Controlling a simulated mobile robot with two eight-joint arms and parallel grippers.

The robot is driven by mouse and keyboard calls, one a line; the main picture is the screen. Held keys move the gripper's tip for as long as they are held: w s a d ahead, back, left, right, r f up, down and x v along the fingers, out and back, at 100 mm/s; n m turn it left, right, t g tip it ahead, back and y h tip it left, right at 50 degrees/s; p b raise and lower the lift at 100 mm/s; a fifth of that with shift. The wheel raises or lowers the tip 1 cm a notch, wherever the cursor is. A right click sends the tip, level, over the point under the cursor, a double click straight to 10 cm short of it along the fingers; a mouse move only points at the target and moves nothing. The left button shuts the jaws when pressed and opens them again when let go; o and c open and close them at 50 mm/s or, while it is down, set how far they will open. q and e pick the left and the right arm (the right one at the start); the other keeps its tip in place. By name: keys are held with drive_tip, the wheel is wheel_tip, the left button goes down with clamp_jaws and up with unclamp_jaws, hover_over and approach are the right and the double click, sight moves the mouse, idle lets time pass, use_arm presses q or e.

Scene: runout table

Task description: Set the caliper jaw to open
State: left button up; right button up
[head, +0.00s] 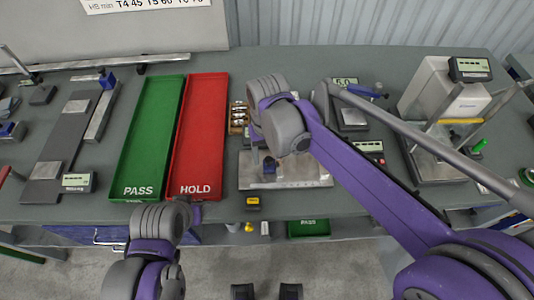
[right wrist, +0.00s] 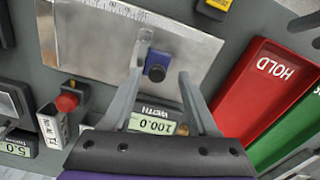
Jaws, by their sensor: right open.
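The caliper is a bright metal plate (head: 300,170) with a scale along one edge; the plate fills the upper middle of the right wrist view (right wrist: 90,50). A grey jaw piece with a dark blue knob (right wrist: 156,73) stands on it; the blue knob also shows in the head view (head: 269,166). A readout (right wrist: 153,123) marked WIDTH shows 100.0. My right gripper (right wrist: 161,76) is open, its fingertips on either side of the knob; I cannot tell whether they touch it.
The red HOLD tray (head: 201,130) and green PASS tray (head: 150,135) lie left of the plate. A red button (right wrist: 67,102) stands beside the plate. A yellow-and-black block (head: 253,203) sits at the table's front edge. A scale-like instrument (head: 430,90) stands at right.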

sight(267, 160)
use_arm(q)
drive_tip(key=shift+w+r+p, duration=0.15)
drive_tip(key=shift+r+p, duration=0.15)
drive_tip(key=shift+r, duration=0.15)
use_arm(e)
wheel_tip(267, 160, up, 11)
drive_tip(key=shift+f, duration=0.15)
